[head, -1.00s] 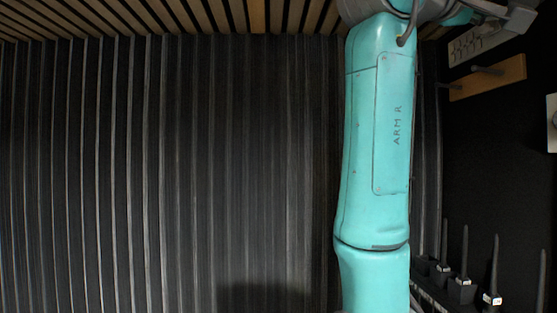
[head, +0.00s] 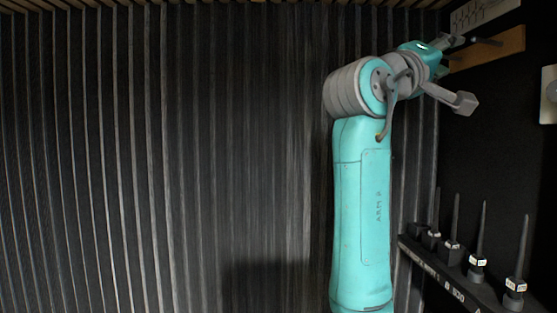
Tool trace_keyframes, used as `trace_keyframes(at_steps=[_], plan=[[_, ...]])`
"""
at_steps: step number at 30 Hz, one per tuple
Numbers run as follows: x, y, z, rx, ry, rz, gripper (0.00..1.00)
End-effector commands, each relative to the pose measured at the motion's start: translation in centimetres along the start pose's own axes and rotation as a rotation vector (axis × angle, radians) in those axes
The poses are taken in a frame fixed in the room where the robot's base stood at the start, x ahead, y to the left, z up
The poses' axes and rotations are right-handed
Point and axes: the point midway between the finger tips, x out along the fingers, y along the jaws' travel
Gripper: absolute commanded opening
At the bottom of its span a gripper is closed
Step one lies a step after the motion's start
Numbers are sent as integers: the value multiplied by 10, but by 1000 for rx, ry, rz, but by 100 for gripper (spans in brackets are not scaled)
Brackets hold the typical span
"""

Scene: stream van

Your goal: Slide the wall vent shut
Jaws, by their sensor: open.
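A pale slotted plate (head: 484,13), which looks like the wall vent, is on the dark right wall at the top edge of the head view. It is partly cut off, and I cannot tell how far it is open. My gripper (head: 460,72) is at the upper right, its fingers spread wide and nothing seen between them. One finger reaches up near the left end of the wooden strip below the plate; the other points lower right. I cannot tell whether the upper finger touches anything.
A wooden strip (head: 490,48) with dark pegs is under the slotted plate. A white box (head: 548,95) is at the right edge. A shelf (head: 440,272) holds several upright radios with antennas below my gripper. A ribbed dark wall (head: 200,160) fills the left.

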Motion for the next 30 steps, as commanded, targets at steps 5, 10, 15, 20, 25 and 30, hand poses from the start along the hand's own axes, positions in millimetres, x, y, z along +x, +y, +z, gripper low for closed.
trace_keyframes(at_steps=[5, 10, 15, 20, 25, 30], plan=[[-18, -93, 8, -26, 99, -46, 47], [-42, -172, 25, -33, 191, -99, 47], [-71, -245, 51, -29, 274, -163, 47], [-102, -308, 83, -18, 344, -233, 47], [-141, -366, 124, 3, 408, -316, 47], [-182, -414, 171, 34, 459, -406, 47]])
